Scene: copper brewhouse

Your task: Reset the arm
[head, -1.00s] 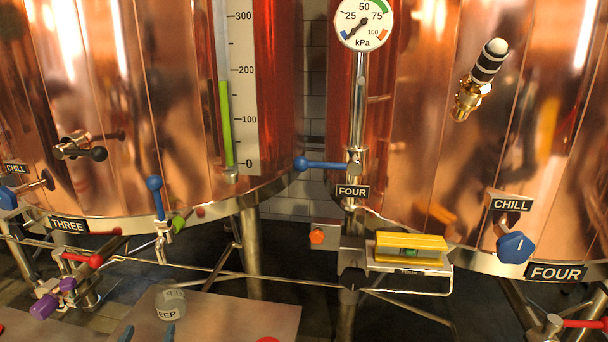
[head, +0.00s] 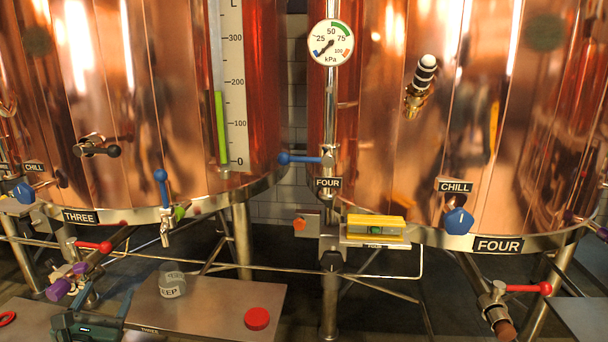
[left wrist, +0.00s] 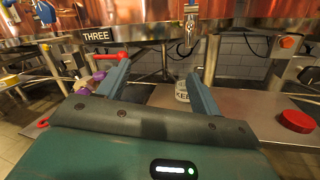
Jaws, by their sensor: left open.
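My left gripper (head: 108,300) shows at the lower left of the head view, a teal body with two blue-grey fingers. Its fingers are apart with nothing between them, and the left wrist view shows the same open jaws (left wrist: 156,74). They are near the left end of a steel table (head: 215,312), apart from the clear jar (head: 172,285) standing on it. In the left wrist view the jar (left wrist: 182,92) appears close beside the right finger, farther off. My right gripper is in neither view.
Copper tanks labelled THREE (head: 80,217) and FOUR (head: 497,245) stand ahead. A red-handled valve with purple parts (head: 60,288) is just left of my gripper. A red button (head: 257,318) is on the table. A yellow level (head: 375,226) rests on a bracket.

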